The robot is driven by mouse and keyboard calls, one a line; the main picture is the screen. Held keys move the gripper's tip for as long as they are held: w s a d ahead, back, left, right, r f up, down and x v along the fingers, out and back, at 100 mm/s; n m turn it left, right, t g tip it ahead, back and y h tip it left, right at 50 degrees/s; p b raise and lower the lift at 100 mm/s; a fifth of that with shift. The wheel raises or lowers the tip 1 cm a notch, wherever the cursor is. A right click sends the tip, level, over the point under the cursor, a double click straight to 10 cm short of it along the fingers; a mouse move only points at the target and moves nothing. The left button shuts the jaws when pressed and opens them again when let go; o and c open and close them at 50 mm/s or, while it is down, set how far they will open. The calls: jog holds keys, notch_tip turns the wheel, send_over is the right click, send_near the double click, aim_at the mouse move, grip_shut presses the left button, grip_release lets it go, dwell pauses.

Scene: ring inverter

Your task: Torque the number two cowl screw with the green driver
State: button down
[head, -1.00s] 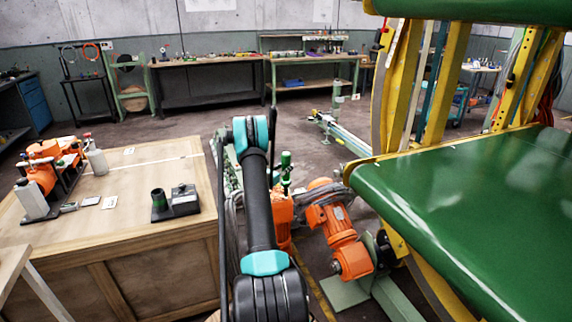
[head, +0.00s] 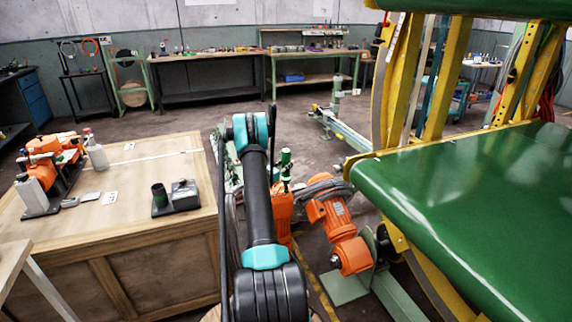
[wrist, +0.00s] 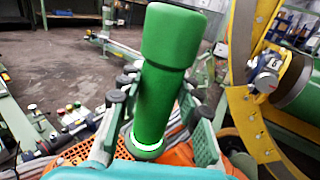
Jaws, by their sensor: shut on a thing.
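The green driver (wrist: 155,80) stands slightly tilted between the fingers of my gripper (wrist: 160,118), which is shut on it. A bright ring shows near its lower end. Its tip is hidden. In the head view the driver (head: 286,160) shows just right of my arm. An orange cowl with a perforated grille (wrist: 88,151) lies below the driver in the wrist view. In the head view an orange housing (head: 282,203) is partly hidden by my arm. I cannot make out the number two screw or whether the driver touches it.
An orange motor (head: 338,222) stands close right of my arm. A green belt surface (head: 480,200) with yellow frames (head: 446,80) fills the right. A wooden crate (head: 110,235) on the left holds a dark holder (head: 160,205) and a grey block (head: 185,192). Open floor lies behind.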

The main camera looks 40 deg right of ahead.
aim_at(283, 158)
jog(key=shift+f, duration=0.7)
dwell(1.1)
dwell(1.0)
jog(key=shift+r, duration=2.55)
